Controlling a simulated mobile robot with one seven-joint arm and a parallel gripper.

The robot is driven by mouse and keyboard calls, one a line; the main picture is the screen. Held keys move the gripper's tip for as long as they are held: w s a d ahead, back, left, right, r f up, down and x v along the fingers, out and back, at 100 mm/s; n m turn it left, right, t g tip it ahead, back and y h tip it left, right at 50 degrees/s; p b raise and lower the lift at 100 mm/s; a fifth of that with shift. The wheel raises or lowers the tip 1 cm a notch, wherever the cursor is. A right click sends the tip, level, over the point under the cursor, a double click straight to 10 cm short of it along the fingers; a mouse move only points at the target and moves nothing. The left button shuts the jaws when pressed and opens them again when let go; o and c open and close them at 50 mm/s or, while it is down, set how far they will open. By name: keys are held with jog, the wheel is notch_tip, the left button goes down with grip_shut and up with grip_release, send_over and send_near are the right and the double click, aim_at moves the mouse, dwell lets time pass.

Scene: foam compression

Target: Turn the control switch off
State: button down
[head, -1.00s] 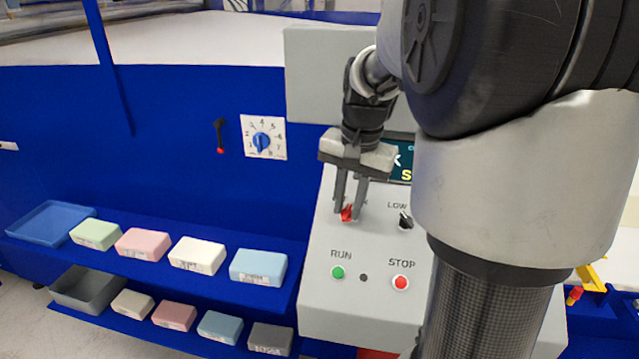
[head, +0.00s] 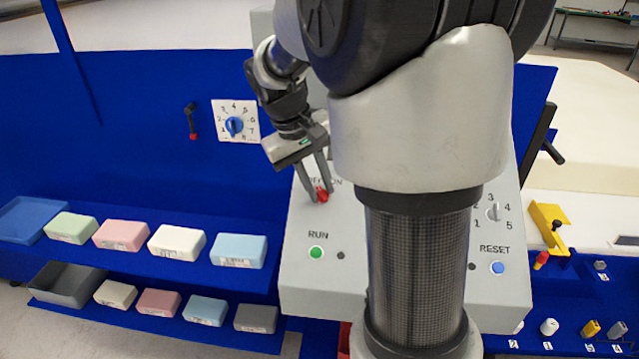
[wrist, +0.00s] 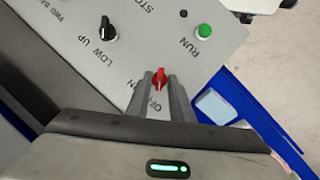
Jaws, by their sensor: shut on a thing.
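The control switch (head: 322,194) is a red rotary knob on the sloped grey control panel (head: 300,275), above the green RUN button (head: 316,253). My gripper (head: 318,190) reaches down to it with a finger on either side. In the wrist view the red switch (wrist: 160,78) sits between the two fingertips (wrist: 160,82), with partly hidden OFF/ON lettering around it. The fingers are shut on the knob. The knob's pointer lies roughly along the fingers in the wrist view; which marking it points to I cannot tell.
A black LOW/UP knob (wrist: 108,32) is beside the switch in the wrist view. My arm hides the panel's middle in the head view. A blue RESET button (head: 497,268) is at right. Shelves at left hold several foam blocks (head: 177,242).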

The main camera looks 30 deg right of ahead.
jog(key=shift+f+n, duration=0.1)
jog(key=shift+n, duration=0.4)
jog(key=c, duration=1.9)
grip_release()
jog(key=v, duration=1.7)
jog(key=shift+a+p, duration=0.35)
